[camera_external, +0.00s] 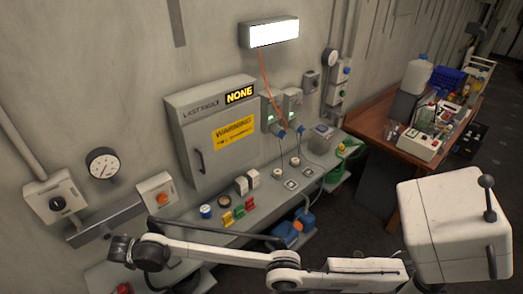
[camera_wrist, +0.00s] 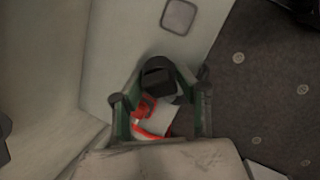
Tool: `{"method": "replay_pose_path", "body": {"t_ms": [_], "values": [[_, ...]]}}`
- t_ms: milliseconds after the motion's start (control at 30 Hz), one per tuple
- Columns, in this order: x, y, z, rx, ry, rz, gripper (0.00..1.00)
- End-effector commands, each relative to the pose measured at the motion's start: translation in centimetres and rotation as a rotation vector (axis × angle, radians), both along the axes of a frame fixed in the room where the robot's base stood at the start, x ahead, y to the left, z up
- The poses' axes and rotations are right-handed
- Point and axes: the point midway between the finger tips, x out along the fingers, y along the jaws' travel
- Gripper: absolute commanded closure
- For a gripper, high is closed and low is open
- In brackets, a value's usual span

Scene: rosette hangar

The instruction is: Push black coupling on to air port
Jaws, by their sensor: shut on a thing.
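My gripper (camera_wrist: 160,103) shows in the wrist view as two dark fingers with green inner faces. They are shut on a dark thing, apparently the black coupling (camera_wrist: 158,82), with a squarish black front and a grey rounded body. A red-orange part (camera_wrist: 148,128) shows below it, partly hidden; I cannot tell whether it is joined to the coupling. In the external view my gripper (camera_external: 123,251) is dark and small at the lower left, over the bench's near-left end, and the coupling cannot be made out there. I cannot identify the air port for certain in either view.
A pale bench (camera_external: 185,230) runs along the wall below a grey cabinet (camera_external: 215,125). A red knob (camera_external: 122,288) is near the gripper. Dark floor (camera_wrist: 270,75) is right of the gripper.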

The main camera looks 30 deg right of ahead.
Motion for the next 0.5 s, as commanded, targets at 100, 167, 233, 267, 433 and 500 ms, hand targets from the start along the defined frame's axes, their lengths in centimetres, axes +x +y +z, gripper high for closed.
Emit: {"method": "replay_pose_path", "body": {"t_ms": [100,167,233,267,433,500], "values": [[0.3,0.5,0.6,-0.032,-0.051,0.06,0.91],[0.4,0.7,0.7,-0.049,-0.072,0.085,0.91],[0.5,1.0,0.9,-0.071,-0.103,0.121,0.91],[0.7,1.3,1.1,-0.082,-0.124,0.145,0.91],[1.2,1.9,1.8,-0.111,-0.191,0.215,0.91],[1.2,2.0,1.9,-0.119,-0.211,0.236,0.91]]}}
